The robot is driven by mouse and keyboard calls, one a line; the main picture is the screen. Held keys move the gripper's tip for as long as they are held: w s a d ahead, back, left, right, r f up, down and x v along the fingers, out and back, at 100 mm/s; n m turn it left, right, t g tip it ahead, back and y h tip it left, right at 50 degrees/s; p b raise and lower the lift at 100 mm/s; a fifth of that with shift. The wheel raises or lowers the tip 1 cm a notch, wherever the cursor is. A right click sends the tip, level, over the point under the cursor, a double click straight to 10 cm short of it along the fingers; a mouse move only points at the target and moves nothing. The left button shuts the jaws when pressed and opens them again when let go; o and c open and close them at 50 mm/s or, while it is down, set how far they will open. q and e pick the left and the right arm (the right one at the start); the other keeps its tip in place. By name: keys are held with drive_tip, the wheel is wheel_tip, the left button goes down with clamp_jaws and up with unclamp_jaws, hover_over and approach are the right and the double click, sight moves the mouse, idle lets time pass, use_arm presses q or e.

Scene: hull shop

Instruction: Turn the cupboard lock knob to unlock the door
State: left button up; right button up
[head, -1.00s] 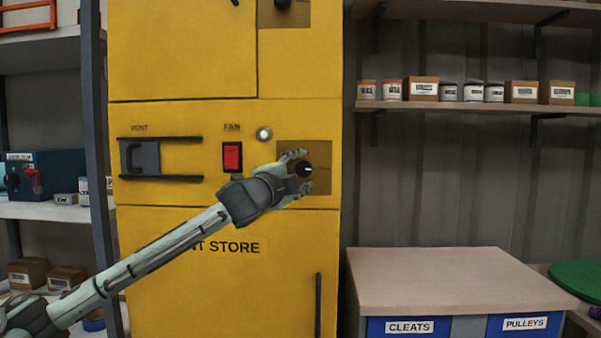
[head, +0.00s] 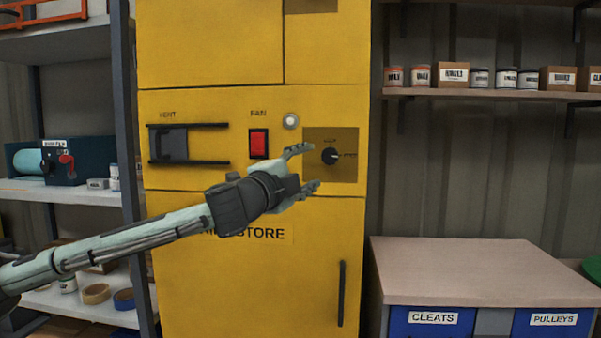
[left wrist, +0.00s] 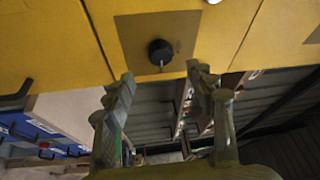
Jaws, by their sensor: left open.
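A round black knob (head: 330,156) with a white mark pointing right sits on a brown plate (head: 347,174) on the yellow cupboard (head: 210,101). Small labels above and to the right of the knob are too small to read surely. My left gripper (head: 303,168) is open and empty, just left of the knob and slightly below it in the head view, its fingers apart. In the left wrist view the knob (left wrist: 160,52) shows whole beyond the open fingertips (left wrist: 160,75), not between them. The cupboard door below, with a dark vertical handle (head: 341,293), appears closed. My right gripper is out of view.
A red fan switch (head: 258,144), a pale round button (head: 291,121) and a black vent slide (head: 173,145) are left of the knob. A bench (head: 465,270) with blue bins stands at right. Shelving (head: 70,190) stands at left.

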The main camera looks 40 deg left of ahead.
use_arm(q)
drive_tip(key=shift+v, duration=1.6)
drive_tip(key=shift+d, duration=0.1)
